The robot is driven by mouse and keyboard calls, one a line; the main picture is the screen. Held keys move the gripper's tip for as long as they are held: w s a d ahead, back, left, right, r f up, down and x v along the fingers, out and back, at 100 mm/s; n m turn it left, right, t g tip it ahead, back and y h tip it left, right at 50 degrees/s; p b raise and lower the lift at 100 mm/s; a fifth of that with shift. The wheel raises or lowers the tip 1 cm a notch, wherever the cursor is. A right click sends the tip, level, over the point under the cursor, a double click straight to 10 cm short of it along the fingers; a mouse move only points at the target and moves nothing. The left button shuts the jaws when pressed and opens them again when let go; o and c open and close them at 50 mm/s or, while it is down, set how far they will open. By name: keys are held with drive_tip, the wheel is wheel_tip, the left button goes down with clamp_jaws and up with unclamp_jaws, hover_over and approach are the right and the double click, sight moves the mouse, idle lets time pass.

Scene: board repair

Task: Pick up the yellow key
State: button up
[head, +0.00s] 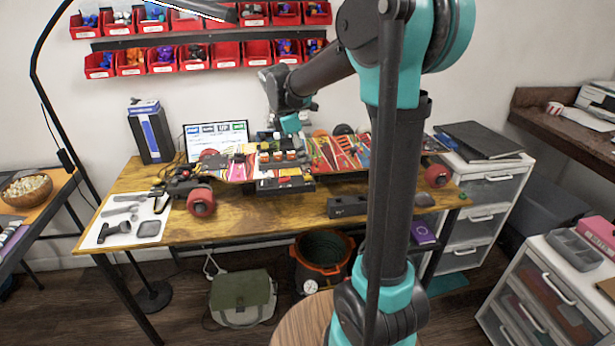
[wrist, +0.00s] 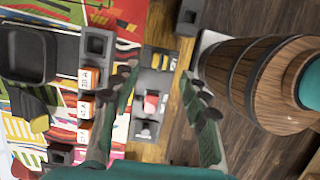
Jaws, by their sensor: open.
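My gripper (wrist: 164,100) is open and empty in the wrist view, its two dark green fingers spread on either side of a small black tray (wrist: 146,142). The tray holds a red key (wrist: 151,103) and some pale pieces. It also shows in the head view at the front of the bench (head: 270,187). I cannot clearly single out the yellow key; a pale piece in the tray is too small to be sure of its colour. In the head view my gripper (head: 291,122) hangs above the skateboard, and its fingertips are hard to make out.
A wooden bench (head: 245,222) carries a colourful skateboard deck (head: 325,152) with red wheels, a screen and loose tools on a white mat (head: 125,238). A row of orange-and-white blocks (wrist: 86,105) lies left of the tray in the wrist view. A wooden barrel-like stool (wrist: 235,75) stands right.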

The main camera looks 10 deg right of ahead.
sight(306, 170)
drive_tip(key=shift+x, duration=3)
drive_tip(key=shift+a, duration=0.2)
clamp_jaws()
